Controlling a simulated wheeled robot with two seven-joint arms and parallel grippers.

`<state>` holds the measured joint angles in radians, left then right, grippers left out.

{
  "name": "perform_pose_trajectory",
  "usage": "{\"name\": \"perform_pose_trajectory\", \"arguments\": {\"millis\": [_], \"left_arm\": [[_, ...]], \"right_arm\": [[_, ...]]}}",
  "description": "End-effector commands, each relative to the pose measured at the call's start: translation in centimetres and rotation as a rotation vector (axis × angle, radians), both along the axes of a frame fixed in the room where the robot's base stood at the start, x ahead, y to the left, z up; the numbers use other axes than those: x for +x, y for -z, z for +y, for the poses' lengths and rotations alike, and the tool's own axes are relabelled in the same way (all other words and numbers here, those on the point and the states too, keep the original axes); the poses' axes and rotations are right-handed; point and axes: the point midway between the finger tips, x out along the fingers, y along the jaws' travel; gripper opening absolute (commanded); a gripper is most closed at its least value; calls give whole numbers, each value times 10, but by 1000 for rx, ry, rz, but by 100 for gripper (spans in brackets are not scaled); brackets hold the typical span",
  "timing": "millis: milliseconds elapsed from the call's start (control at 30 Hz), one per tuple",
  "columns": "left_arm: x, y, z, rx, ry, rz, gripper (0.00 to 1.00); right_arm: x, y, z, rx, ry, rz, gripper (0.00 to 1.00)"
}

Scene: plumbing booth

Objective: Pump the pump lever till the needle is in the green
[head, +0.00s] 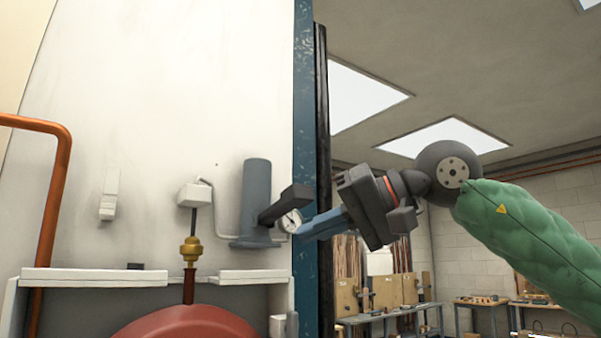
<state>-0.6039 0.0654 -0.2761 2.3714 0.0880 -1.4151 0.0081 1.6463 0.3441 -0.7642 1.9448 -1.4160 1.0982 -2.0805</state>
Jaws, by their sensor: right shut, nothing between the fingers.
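The pump is a grey-blue upright cylinder (256,195) on a round foot against the white wall panel. A small round white gauge (290,221) sits at its right side. Its needle and any green band are too small to read. My left gripper is out of view.
A blue post (304,110) stands at the panel's right edge. A white shelf (95,278), a brass valve fitting (190,252), a red rounded tank (187,325) and a copper pipe (50,205) lie to the left. Workbenches (390,312) stand far behind.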

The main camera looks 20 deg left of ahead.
Motion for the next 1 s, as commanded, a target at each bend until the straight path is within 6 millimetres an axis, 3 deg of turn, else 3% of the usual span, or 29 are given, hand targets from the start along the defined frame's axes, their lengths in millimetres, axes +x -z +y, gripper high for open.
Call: {"name": "perform_pose_trajectory", "arguments": {"millis": [100,467,767,1000], "left_arm": [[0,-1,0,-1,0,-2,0],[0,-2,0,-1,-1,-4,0],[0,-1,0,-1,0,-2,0],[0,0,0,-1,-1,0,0]], "right_arm": [[2,22,6,101,-58,204,0],[14,67,-1,396,-213,856,0],[46,106,-29,631,-338,1421,0],[83,151,-60,822,-444,1876,0]]}}
